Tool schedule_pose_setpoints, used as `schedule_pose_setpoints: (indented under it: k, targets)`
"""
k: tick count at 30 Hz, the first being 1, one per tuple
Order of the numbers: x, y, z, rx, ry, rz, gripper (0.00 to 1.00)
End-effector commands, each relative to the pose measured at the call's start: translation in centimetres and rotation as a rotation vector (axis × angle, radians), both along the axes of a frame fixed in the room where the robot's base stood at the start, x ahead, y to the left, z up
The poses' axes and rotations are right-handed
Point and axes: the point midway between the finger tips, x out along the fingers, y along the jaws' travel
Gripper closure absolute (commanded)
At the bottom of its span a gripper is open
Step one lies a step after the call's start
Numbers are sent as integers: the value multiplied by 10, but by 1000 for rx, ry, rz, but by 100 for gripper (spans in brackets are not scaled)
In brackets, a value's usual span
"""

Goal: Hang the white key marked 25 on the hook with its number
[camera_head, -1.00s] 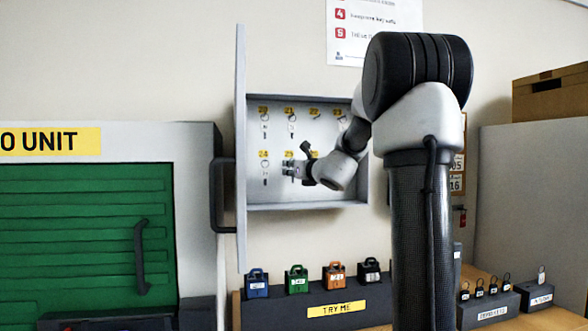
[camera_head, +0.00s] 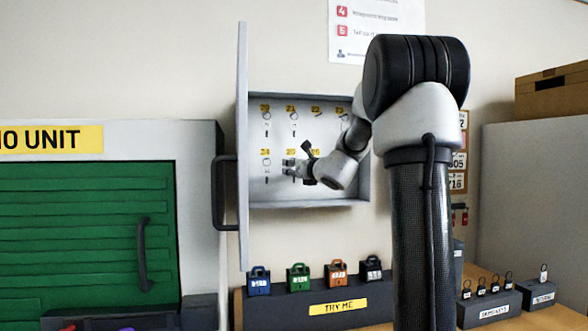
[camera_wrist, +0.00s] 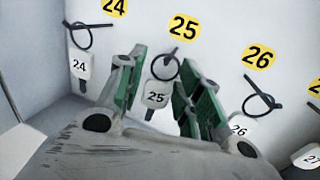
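The white key marked 25 (camera_wrist: 156,97) hangs below the yellow 25 label (camera_wrist: 184,27) in the wrist view. Its dark ring (camera_wrist: 165,68) appears to be on the hook under that label, tag upright and number facing out. My gripper (camera_wrist: 160,64) is open, with one green-padded finger on each side of the key and visible gaps to both. In the head view, my gripper (camera_head: 287,168) is inside the cabinet at the lower row, in front of the 25 position, and hides the key there.
The key marked 24 (camera_wrist: 80,66) and the key marked 26 (camera_wrist: 238,127) hang close on either side. The grey key cabinet (camera_head: 310,203) has its door (camera_head: 242,120) open at the left. Padlocks stand on a TRY ME block (camera_head: 335,308) below.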

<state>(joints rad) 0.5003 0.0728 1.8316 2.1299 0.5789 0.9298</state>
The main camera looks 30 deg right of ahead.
Motion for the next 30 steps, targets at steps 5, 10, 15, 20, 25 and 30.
schedule_pose_setpoints:
  k: [5, 10, 15, 20, 25, 30]
  targets:
    - [0, 0, 0, 0, 0, 0, 51]
    - [-1, 0, 0, 0, 0, 0, 51]
    - [-19, 0, 1, 0, -1, -2, 51]
    - [-54, 0, 1, -1, -1, -3, 51]
    - [-91, 1, 1, -2, -1, -3, 51]
    - [-113, 1, 0, -1, 0, -2, 51]
